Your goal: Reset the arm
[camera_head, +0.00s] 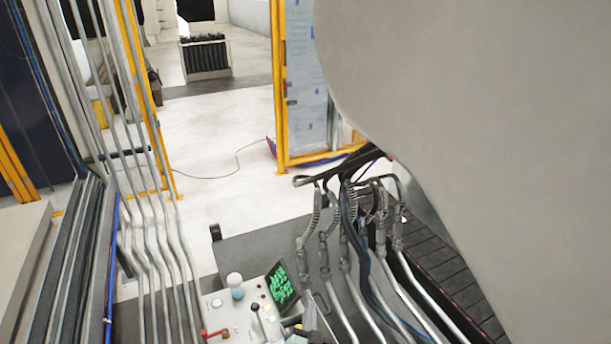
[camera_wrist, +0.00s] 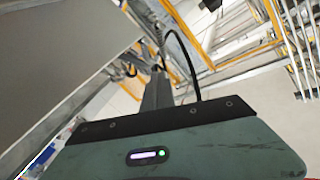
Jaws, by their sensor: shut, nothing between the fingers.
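My gripper (camera_wrist: 157,88) shows in the wrist view as narrow grey fingers. They stand together beyond a black plate and the dark green housing with a small lit indicator. No object shows between the fingers. A black cable curves beside them. The gripper does not show in the head view, where a large smooth beige-grey surface fills the right side and hides what is behind it.
A control panel (camera_head: 238,318) with a green-lettered screen (camera_head: 282,287) stands at the bottom of the head view. Metal pipes and hoses (camera_head: 325,250) rise beside it. Yellow frames (camera_head: 280,90) stand farther back. Pale floor (camera_head: 220,135) between them is mostly clear, with a thin cable on it.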

